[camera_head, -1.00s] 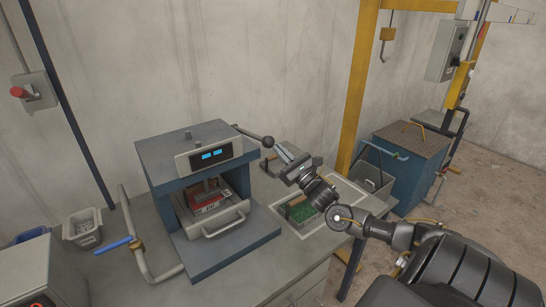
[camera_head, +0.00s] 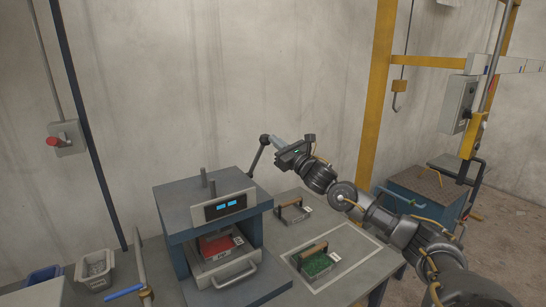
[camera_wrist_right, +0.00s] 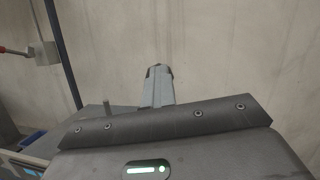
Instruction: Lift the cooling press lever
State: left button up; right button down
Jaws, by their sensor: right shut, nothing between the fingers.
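The cooling press (camera_head: 180,200) is a blue-grey box with a lit blue display, standing on the bench. Its lever (camera_head: 257,157), a dark rod with a round knob (camera_head: 265,139), rises steeply from the press's right side. My right gripper (camera_head: 277,140) is shut and empty, its tips right beside the knob. I cannot tell whether they touch it. In the right wrist view the closed fingers (camera_wrist_right: 157,86) point at the wall, and the lever does not show. The press top (camera_wrist_right: 85,122) shows there at the left. My left gripper is not in view.
A red block (camera_head: 217,246) sits inside the press, above a front handle (camera_head: 236,276). A green brush-like block (camera_head: 318,263) and a grey handled piece (camera_head: 291,212) lie on the bench at right. Bins (camera_head: 95,270) stand at left. A yellow post (camera_head: 376,100) rises behind my arm.

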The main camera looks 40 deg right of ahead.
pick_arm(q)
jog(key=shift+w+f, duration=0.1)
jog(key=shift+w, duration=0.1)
pick_arm(e)
jog(key=shift+w+d+r, duration=0.25)
jog(key=shift+w+r, duration=0.2)
jog(key=shift+r, duration=0.05)
